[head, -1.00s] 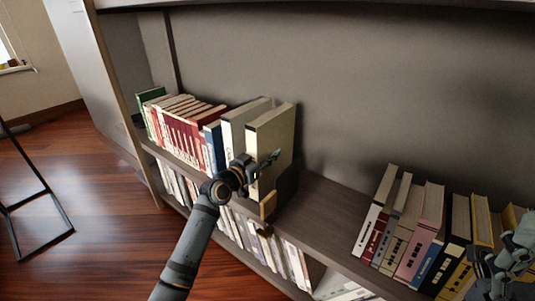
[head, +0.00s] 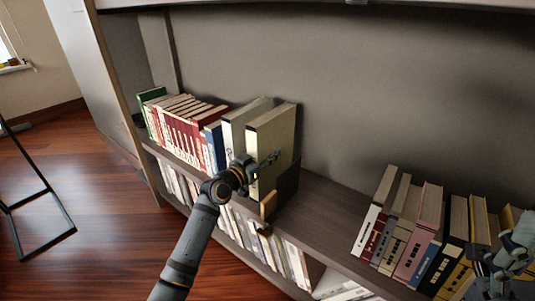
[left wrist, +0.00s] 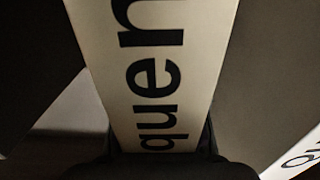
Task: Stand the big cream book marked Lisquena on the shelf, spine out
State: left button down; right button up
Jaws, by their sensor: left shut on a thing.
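The big cream book (head: 271,142) stands upright on the shelf (head: 325,205), its spine facing out toward me. My left gripper (head: 256,172) is shut on it at the spine. In the left wrist view the spine (left wrist: 150,60) fills the middle, with the black letters "quen" readable and its lower end between the dark fingers. The rest of the title is out of that view. My right gripper (head: 505,272) is at the lower right edge, in front of books; its fingers are not clear.
Left of the cream book stand a white book (head: 240,125), a blue book (head: 214,145) and a row of red books (head: 182,135). A dark bookend (head: 285,190) is close on its right. Bare shelf separates it from leaning books (head: 415,235). More books fill the shelf below.

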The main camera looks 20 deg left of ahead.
pick_arm(q)
jog(key=shift+r, duration=0.25)
jog(key=c, duration=1.3)
grip_release()
jog(key=o, duration=0.5)
jog(key=shift+s, duration=0.1)
jog(key=shift+f, duration=0.55)
jog(key=v, duration=1.2)
jog(key=shift+r, duration=0.35)
